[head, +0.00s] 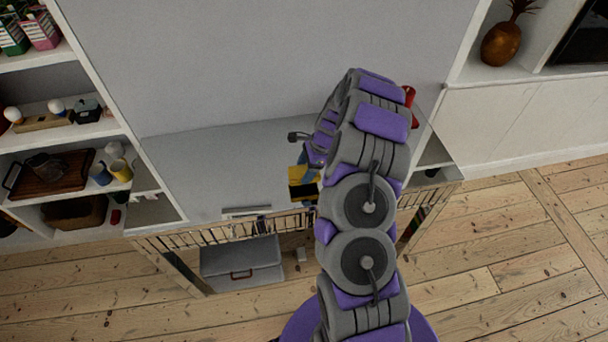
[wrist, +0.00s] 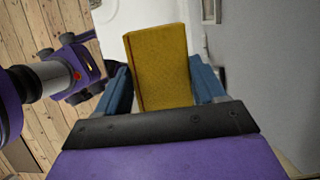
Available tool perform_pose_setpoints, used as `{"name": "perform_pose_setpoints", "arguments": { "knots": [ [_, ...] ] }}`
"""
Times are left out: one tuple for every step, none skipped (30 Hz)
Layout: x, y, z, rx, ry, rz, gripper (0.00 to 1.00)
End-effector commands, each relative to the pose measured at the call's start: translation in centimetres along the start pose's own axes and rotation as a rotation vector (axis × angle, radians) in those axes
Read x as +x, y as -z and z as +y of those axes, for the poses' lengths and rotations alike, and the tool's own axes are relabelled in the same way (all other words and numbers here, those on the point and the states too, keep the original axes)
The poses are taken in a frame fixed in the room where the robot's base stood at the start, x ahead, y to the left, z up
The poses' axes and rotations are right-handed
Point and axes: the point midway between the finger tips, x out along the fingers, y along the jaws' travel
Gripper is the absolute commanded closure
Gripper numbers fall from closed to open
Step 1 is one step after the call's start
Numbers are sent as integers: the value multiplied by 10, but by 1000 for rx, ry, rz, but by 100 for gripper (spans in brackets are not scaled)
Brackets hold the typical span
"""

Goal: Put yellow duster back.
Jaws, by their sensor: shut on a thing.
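The yellow duster (head: 298,176) is a flat yellow block with a dark part beside it in the head view. In the wrist view the duster (wrist: 160,62) stands between the two blue fingers of my gripper (wrist: 162,84). My gripper is shut on it. In the head view my gripper (head: 309,170) is partly hidden behind my arm, and the duster shows over the grey worktop. I cannot tell whether the duster touches the surface.
A grey worktop (head: 210,165) with a slatted front rail (head: 220,230) lies ahead. A grey case (head: 243,262) sits below it. Left shelves (head: 66,137) hold mugs, a tray and cartons. A red object (head: 409,95) shows behind my arm. The floorboards at right are clear.

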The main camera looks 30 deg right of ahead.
Motion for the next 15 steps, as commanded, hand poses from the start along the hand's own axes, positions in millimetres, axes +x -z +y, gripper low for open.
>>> {"name": "perform_pose_setpoints", "arguments": {
  "knots": [
    [1,0,-4,-1,1,1,55],
    [2,0,-6,0,1,1,55],
    [1,-1,-8,0,2,1,55],
    [1,-1,-8,0,2,0,55],
    [2,-1,-9,0,2,0,55],
    [3,0,-9,0,2,0,55],
    [5,0,-9,0,1,0,55],
    [8,1,-9,0,1,0,55],
    [13,3,-9,0,-1,0,55],
    [17,4,-9,0,-1,0,55],
    [21,6,-8,0,-2,0,55],
    [27,8,-8,0,-3,0,55],
    [31,9,-8,0,-3,0,55],
    [34,11,-8,0,-3,0,55],
    [36,12,-8,0,-2,0,55]
  ]
}}
